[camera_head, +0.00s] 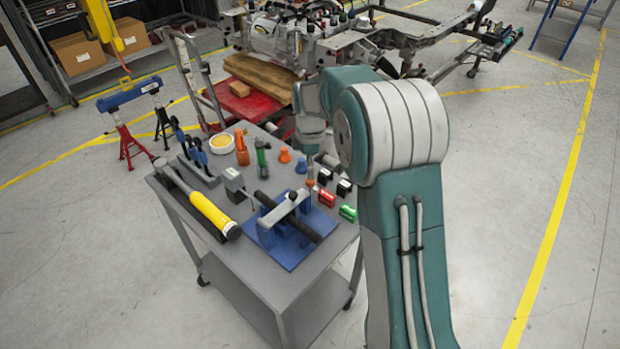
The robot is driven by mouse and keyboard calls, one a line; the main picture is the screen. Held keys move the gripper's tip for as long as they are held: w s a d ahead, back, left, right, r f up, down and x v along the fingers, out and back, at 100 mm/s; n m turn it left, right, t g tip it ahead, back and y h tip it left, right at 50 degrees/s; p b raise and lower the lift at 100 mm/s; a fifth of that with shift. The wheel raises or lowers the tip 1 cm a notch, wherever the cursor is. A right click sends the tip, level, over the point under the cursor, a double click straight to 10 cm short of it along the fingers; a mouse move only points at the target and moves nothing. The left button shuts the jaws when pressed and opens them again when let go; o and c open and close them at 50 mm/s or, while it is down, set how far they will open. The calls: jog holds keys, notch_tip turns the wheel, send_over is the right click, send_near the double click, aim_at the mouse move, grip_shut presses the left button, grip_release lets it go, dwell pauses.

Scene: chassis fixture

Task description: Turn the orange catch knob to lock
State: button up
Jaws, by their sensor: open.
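A small orange knob (284,156) stands on the grey cart top, left of my wrist. A taller orange piece (241,147) stands farther left, and a small orange-brown part (310,183) shows below my wrist. I cannot tell for sure which is the catch knob. The blue fixture (285,254) lies at the cart's near side, with a grey bridge over a black bar. My gripper (312,168) is open but only small and partly visible below the teal wrist. No contact can be made out.
A yellow-handled hammer (208,212) lies along the cart's left edge, near blue clamps (190,150). Red (327,197) and green (347,212) blocks sit by the right edge. The chassis (400,35) is behind.

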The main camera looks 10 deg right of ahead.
aim_at(312, 184)
notch_tip(312, 184, down, 5)
jog(key=shift+f, duration=0.1)
jog(key=shift+c, duration=0.4)
grip_shut()
